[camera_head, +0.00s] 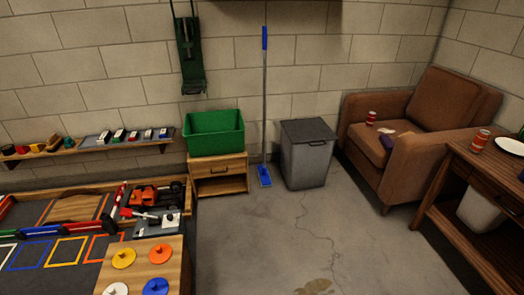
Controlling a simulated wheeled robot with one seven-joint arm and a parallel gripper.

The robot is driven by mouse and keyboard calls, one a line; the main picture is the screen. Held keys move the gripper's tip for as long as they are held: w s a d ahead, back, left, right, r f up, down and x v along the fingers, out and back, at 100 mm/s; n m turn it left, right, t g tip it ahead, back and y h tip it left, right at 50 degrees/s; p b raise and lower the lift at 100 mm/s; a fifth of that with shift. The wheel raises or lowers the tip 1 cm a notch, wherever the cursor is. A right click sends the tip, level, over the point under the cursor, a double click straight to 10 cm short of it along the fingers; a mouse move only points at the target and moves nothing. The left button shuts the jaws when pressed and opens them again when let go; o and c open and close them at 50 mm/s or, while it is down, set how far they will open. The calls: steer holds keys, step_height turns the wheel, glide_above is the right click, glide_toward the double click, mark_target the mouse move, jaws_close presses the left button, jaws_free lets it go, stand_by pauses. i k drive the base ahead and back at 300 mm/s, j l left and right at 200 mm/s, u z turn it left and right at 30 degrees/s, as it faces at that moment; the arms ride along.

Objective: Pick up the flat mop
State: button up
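The flat mop (264,105) stands upright against the far block wall, in the middle of the head view. It has a long thin grey handle with a blue grip (264,38) at the top. Its blue flat head (264,176) rests on the concrete floor, between the small wooden cabinet and the grey bin. No gripper or arm can be made out in this view.
A wooden cabinet (219,186) with a green crate (214,133) stands left of the mop, a grey bin (307,155) right. A brown armchair (420,120) and wooden table (480,195) are at right. The floor (320,230) ahead is clear.

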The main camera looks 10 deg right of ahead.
mark_target(264, 178)
steer(key=i+l+u, duration=0.35)
steer(key=i, duration=0.8)
steer(key=i+l+u, duration=0.35)
steer(key=i+l, duration=0.5)
steer(key=i, duration=0.25)
steer(key=i+l+u, duration=0.35)
steer(key=i+l, duration=0.65)
